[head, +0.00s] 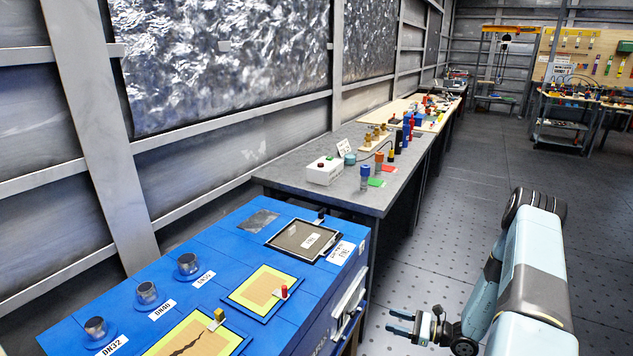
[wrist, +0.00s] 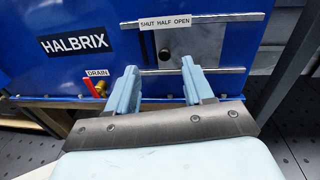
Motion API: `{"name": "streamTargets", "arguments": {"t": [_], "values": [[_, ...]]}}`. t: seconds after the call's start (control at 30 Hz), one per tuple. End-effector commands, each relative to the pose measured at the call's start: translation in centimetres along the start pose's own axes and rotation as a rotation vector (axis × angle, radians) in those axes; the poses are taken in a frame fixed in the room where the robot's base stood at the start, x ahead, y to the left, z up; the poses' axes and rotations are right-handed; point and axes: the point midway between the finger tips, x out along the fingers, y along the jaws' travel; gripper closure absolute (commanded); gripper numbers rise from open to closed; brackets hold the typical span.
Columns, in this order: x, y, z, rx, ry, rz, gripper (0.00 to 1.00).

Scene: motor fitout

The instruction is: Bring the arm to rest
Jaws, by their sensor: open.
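My gripper (head: 402,322) is at the lower right of the head view, beside the blue cabinet (head: 225,250) and over the floor. My arm (head: 530,270) is bent, coming in from the lower right edge. In the wrist view my gripper's two pale blue fingers (wrist: 160,88) stand apart with nothing between them. They point at the cabinet's blue side (wrist: 25,70), which bears a HALBRIX label, a sliding metal plate (wrist: 180,42) marked SHUT HALF OPEN, and a red drain handle (wrist: 92,86). I cannot tell the exact gap to the cabinet.
A grey bench (head: 340,185) with a white box (head: 325,170) and colored cylinders runs along the left wall. The cabinet top carries knobs, yellow-framed panels and a dark framed panel (head: 302,240). The floor (head: 500,165) to the right of the bench is clear.

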Motion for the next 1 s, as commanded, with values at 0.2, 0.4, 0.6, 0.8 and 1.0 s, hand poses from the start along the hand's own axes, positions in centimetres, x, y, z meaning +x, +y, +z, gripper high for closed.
{"name": "streamTargets", "arguments": {"t": [0.2,0.4,0.6,0.8,1.0], "values": [[0.8,-1.2,6.6,-0.125,0.048,0.162,0.48],[1.3,-1.4,12.2,-0.236,0.098,0.302,0.48],[1.8,-0.9,17.6,-0.35,0.155,0.435,0.48],[2.1,0.0,22.8,-0.469,0.219,0.562,0.48],[2.1,1.3,27.6,-0.59,0.29,0.678,0.48]]}}
